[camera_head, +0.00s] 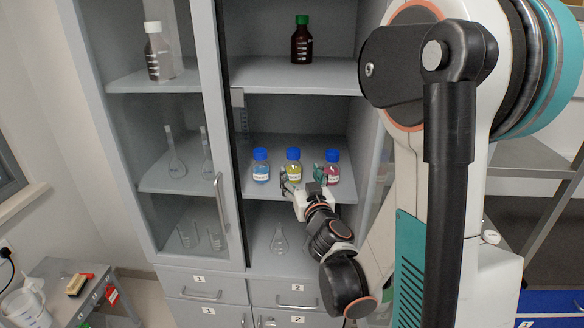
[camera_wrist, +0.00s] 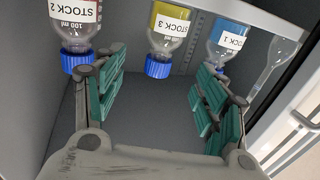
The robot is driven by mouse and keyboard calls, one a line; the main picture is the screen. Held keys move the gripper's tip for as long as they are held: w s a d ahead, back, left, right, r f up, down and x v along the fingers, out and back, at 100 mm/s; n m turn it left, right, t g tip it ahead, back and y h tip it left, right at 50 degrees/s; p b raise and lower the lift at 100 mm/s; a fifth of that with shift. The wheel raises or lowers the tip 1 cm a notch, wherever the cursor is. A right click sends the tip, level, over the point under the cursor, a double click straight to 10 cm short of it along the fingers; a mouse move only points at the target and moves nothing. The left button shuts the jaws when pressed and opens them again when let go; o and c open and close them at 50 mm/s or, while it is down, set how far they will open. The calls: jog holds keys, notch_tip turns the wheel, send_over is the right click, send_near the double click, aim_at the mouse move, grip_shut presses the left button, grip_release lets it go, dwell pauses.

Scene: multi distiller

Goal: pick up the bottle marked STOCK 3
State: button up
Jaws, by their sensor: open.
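The bottle marked STOCK 3 (camera_head: 293,171) has a blue cap and yellow contents. It stands upright on the middle shelf between two other bottles. In the wrist view, which is upside down, the STOCK 3 bottle (camera_wrist: 170,27) shows its label and cap ahead of the gap between my fingers. My gripper (camera_head: 301,178) is open and empty in front of it, its green finger pads spread to either side. In the wrist view my gripper (camera_wrist: 163,75) shows nothing between its pads. The gripper covers the bottle's lower part in the head view.
The STOCK 1 bottle (camera_head: 261,166), with blue contents, stands to the left. The STOCK 2 bottle (camera_head: 332,168), with pink contents, stands to the right, close to a finger. A brown bottle (camera_head: 301,41) is on the shelf above. A flask (camera_head: 279,240) stands below. A glass door (camera_head: 212,150) is at left.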

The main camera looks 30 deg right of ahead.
aim_at(294, 163)
jog(key=x, duration=0.9)
jog(key=shift+w, duration=0.15)
jog(key=c, duration=1.3)
